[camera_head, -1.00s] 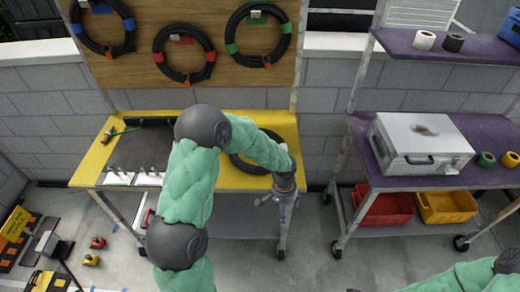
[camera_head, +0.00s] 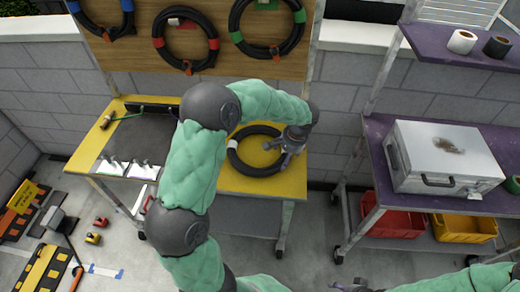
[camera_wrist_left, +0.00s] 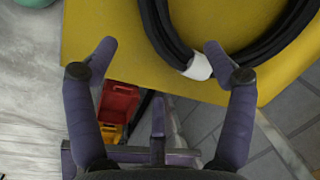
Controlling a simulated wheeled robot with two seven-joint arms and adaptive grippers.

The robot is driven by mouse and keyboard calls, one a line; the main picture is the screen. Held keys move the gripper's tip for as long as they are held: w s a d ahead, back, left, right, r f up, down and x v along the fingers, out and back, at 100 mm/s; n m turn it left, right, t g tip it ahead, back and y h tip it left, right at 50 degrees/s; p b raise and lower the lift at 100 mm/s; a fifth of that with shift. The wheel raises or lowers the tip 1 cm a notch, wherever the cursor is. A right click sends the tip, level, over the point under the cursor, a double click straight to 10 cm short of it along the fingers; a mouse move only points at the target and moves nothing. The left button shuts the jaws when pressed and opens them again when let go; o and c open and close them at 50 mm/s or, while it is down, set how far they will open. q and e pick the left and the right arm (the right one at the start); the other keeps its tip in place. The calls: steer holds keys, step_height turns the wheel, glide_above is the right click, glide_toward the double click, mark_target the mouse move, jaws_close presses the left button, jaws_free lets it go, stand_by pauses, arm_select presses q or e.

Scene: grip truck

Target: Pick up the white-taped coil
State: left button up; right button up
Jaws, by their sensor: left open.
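The white-taped coil (camera_head: 255,171), a black ring of cable, lies flat on the yellow tabletop. Its white tape (camera_head: 232,144) is on its left side in the head view. My left gripper (camera_head: 279,153) is over the coil's right part there, open and empty. In the left wrist view the coil (camera_wrist_left: 272,46) is at the upper right and its white tape (camera_wrist_left: 198,67) is close to the right fingertip. My right gripper (camera_head: 350,286) barely shows at the bottom edge.
The yellow table (camera_head: 230,182) also bears a dark mat (camera_head: 140,140) and tools. Coils with coloured tape hang on the wooden board (camera_head: 215,62) behind. A purple shelf (camera_head: 376,160) on the right carries a silver case (camera_head: 440,150), with red and yellow bins (camera_head: 465,228) below.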

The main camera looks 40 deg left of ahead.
mark_target(282, 162)
arm_select(q)
steer(key=f, duration=0.2)
steer(key=a+f+b, duration=0.1)
steer(key=f, duration=0.3)
steer(key=shift+w+a+f+b, duration=0.15)
steer(key=shift+a+f+b, duration=0.1)
steer(key=shift+f+b, duration=0.15)
jaws_close()
steer(key=shift+w+r, duration=0.1)
steer(key=shift+r, duration=0.1)
